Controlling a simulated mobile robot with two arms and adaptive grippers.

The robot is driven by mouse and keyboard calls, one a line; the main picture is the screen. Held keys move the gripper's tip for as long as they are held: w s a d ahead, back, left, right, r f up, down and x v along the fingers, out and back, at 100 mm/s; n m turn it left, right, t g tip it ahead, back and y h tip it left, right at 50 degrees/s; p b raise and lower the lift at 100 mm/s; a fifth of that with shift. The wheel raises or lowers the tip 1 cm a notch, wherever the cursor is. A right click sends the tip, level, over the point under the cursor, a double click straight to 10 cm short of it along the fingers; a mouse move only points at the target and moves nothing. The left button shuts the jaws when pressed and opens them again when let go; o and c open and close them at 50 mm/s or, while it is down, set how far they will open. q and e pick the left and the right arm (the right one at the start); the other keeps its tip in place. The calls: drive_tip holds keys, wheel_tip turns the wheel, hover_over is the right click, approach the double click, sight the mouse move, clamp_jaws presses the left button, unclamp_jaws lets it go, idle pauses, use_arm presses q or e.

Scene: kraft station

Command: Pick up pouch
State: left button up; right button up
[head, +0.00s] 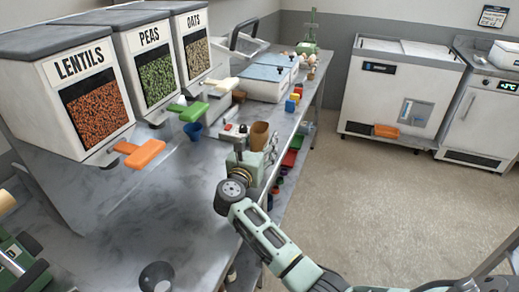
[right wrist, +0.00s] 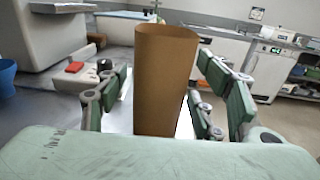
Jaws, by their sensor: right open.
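The pouch (head: 260,135) is a tall, brown kraft-paper pouch standing upright near the right edge of the metal counter. In the right wrist view the pouch (right wrist: 165,62) stands between the two finger sets, its top reaching above them. My right gripper (head: 250,156) is at the pouch, coming from the front; in the wrist view the gripper (right wrist: 165,92) is open, with fingers on both sides of the pouch. The pouch's lower end is hidden behind the green palm. My left gripper does not show clearly in either view.
Lentils (head: 82,95), peas (head: 150,70) and oats (head: 192,45) dispensers line the left, with an orange scoop handle (head: 144,154) and a blue cup (head: 193,131) below. A small white device (head: 232,131) with a red part sits beside the pouch. The floor (head: 370,190) at right is clear.

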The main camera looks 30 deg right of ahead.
drive_tip(key=shift+c, duration=0.4)
drive_tip(key=c, duration=1.1)
drive_tip(key=shift+c, duration=0.2)
drive_tip(key=shift+r, duration=0.15)
